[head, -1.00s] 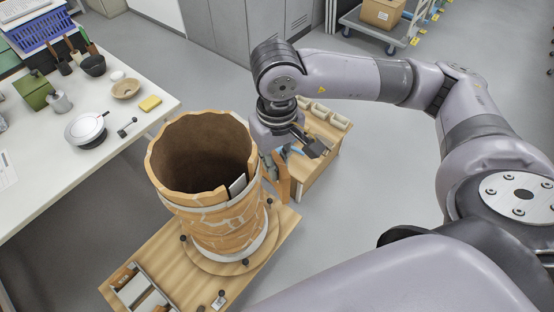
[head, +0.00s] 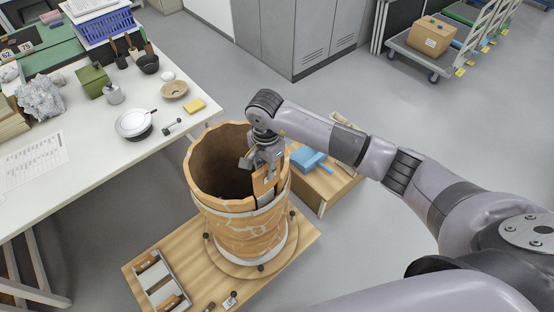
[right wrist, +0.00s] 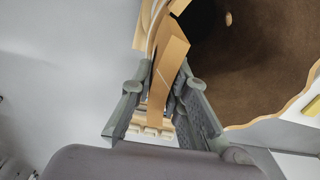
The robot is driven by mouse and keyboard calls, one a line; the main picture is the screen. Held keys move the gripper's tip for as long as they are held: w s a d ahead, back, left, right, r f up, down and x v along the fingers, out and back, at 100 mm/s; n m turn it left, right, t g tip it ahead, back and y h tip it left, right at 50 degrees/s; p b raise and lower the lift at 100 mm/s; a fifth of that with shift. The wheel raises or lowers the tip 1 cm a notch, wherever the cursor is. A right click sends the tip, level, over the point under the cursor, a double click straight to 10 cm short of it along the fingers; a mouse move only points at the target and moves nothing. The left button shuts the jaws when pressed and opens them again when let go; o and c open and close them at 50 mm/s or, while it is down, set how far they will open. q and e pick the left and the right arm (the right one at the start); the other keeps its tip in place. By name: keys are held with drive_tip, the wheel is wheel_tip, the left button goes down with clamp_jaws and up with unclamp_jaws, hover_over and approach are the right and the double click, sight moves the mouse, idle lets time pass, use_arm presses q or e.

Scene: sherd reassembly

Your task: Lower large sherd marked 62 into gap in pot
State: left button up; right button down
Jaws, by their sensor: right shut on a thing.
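The pot (head: 245,226) is a tall orange-brown vessel with pale joint lines, upright on a round wooden board. A pale band runs around it below its jagged rim. My right gripper (head: 262,170) is at the right side of the rim, shut on the large sherd (head: 266,186), which is upright at the rim. The sherd's number is not readable, and the gripper and rim hide part of the gap. In the right wrist view the sherd (right wrist: 167,72) stands edge-on between both fingers, close beside the pot wall. I cannot tell whether they touch. My left gripper is not in view.
A wooden stand (head: 195,262) carries the pot and a small tray (head: 160,280). A low wooden cabinet (head: 325,186) with a blue object stands right of the pot. A white worktable (head: 95,165) with tools and dishes is at the left.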

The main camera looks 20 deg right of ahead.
sight(268, 189)
drive_tip(key=shift+m, duration=0.5)
wheel_tip(268, 189, down, 8)
drive_tip(key=shift+w+f+b, duration=0.1)
drive_tip(key=shift+b, duration=1.05)
wheel_tip(268, 189, down, 3)
drive_tip(key=b, duration=0.5)
drive_tip(key=c, duration=1.5)
unclamp_jaws()
drive_tip(key=shift+o, duration=0.2)
drive_tip(key=shift+s, duration=0.2)
